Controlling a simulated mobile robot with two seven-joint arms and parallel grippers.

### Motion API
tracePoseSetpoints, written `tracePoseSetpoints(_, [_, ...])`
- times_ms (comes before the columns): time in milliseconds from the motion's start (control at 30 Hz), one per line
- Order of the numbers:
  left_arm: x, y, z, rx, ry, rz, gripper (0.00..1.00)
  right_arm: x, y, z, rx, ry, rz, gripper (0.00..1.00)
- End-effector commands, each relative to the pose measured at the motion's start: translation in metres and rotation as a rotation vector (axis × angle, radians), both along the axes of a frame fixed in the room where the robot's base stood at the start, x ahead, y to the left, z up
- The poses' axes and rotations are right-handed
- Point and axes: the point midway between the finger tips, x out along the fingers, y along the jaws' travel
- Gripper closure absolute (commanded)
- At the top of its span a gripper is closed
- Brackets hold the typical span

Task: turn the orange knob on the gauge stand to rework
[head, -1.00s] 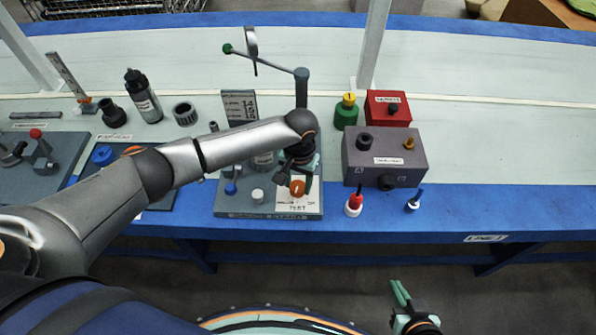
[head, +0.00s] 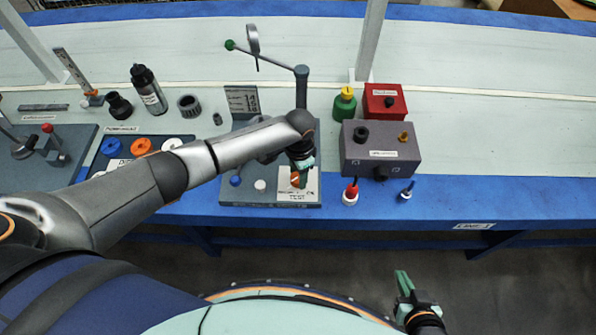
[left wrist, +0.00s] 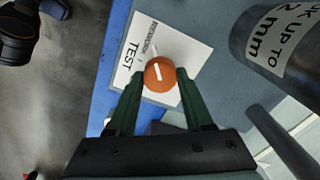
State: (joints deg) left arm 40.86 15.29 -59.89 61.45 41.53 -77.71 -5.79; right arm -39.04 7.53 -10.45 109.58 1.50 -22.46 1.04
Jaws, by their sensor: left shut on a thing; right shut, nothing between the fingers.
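The orange knob (left wrist: 161,73) sits on a white label plate (left wrist: 196,48) on the gauge stand (head: 240,199). A white pointer line shows on the knob's face. My left gripper (left wrist: 160,82) is around the knob, one finger on each side, shut on it. In the head view my left gripper (head: 302,178) comes down over the plate and partly covers the knob (head: 295,180). My right gripper (head: 403,285) is shut and empty in front of the bench.
The gauge stand also carries a blue knob (head: 236,181), a white button (head: 260,185) and a post with a green-tipped lever (head: 265,58). A dark cylinder (left wrist: 275,45) is close in the wrist view.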

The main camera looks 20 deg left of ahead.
Motion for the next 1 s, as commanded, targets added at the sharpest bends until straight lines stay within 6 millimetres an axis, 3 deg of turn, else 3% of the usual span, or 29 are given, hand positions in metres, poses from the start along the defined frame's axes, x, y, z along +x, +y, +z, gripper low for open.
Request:
tracePoseSetpoints(700, [0.0008,-0.0006,0.0007,-0.002,-0.003,-0.079,1.00,0.0013,0.0015,0.0042,0.002,-0.002,0.002,1.00])
tracePoseSetpoints(733, [0.0008,-0.0007,0.0007,-0.002,-0.003,-0.079,0.46,0.0013,0.0016,0.0042,0.002,-0.002,0.002,1.00])
tracePoseSetpoints(1000, [0.0004,-0.0006,0.0004,-0.002,-0.001,-0.077,0.19,0.0014,0.0015,0.0042,0.003,-0.003,0.002,1.00])
